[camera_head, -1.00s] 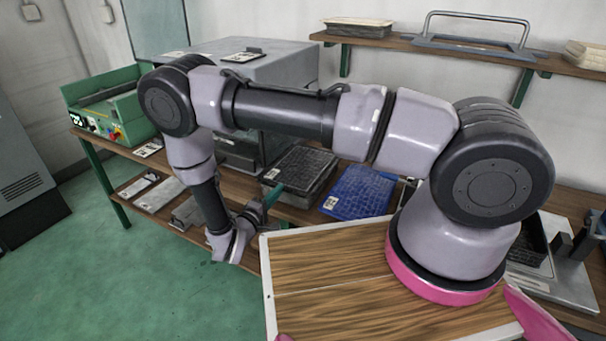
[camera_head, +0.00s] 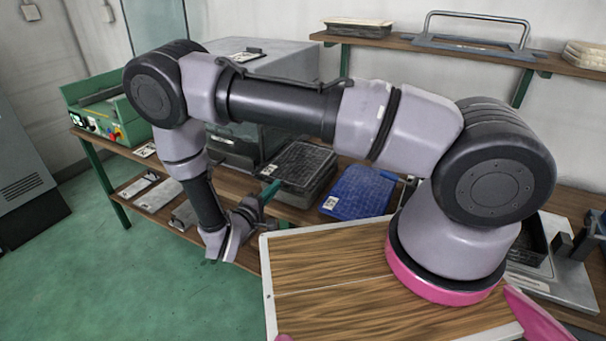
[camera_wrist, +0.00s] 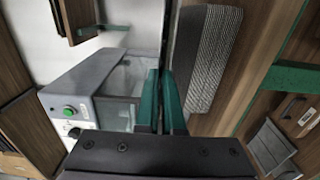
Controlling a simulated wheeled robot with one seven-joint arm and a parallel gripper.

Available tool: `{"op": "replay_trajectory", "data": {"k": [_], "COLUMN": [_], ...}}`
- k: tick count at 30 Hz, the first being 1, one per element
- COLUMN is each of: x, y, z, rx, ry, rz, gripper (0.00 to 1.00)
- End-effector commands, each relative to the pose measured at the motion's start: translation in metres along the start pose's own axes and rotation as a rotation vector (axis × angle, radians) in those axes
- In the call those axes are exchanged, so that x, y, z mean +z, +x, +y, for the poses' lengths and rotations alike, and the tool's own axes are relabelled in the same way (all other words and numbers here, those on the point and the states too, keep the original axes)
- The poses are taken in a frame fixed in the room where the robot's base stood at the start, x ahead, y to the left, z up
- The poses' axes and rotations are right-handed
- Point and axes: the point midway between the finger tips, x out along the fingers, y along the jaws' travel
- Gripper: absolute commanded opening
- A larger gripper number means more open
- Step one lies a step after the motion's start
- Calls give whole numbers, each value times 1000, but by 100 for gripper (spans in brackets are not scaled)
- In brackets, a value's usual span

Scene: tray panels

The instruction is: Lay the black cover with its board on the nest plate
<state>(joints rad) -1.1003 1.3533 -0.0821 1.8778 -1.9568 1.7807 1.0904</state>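A black mesh-topped tray stack (camera_head: 298,166), with a white label on its front corner, sits on the wooden bench. Its board cannot be made out. My gripper (camera_head: 268,192) is low at the stack's left front corner, partly hidden by my wrist. In the wrist view its green fingers (camera_wrist: 161,100) are close together with a narrow dark gap. I cannot tell whether a thin edge lies between them. A dark mesh panel (camera_wrist: 215,55) is just right of the fingers. A grey plate with black fixtures (camera_head: 565,285) lies at the far right; whether it is the nest plate is unclear.
A blue mesh tray (camera_head: 358,191) lies right of the black stack. A grey machine (camera_head: 262,65) stands behind, and a green device (camera_head: 105,105) is at the left. A wall shelf (camera_head: 455,52) carries a grey handled frame (camera_head: 470,42). Green floor at left is clear.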

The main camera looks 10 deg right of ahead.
Motion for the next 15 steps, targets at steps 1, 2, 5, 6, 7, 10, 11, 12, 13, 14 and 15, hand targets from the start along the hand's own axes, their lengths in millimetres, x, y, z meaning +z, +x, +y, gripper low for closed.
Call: {"op": "replay_trajectory", "data": {"k": [1, 2, 5, 6, 7, 10, 11, 12, 13, 14, 15], "x": [0, -1, -1, -1, -1, -1, 0, 0, 0, 0, 0], "y": [-4, -6, -13, -16, -18, -25, -27, -30, -32, -34, -37], "z": [2, 4, 8, 10, 11, 15, 16, 18, 19, 20, 22], "rx": [0, 0, 0, 0, 0, 0, 0, 0, 0, 0, 0], "ry": [1, 1, 2, 3, 3, 2, 2, 2, 1, 2, 1], "rz": [2, 3, 1, 1, 1, 3, 2, 1, 1, 1, 2], "gripper": [0, 0, 0, 0, 0, 0, 0, 0, 0, 0, 0]}}
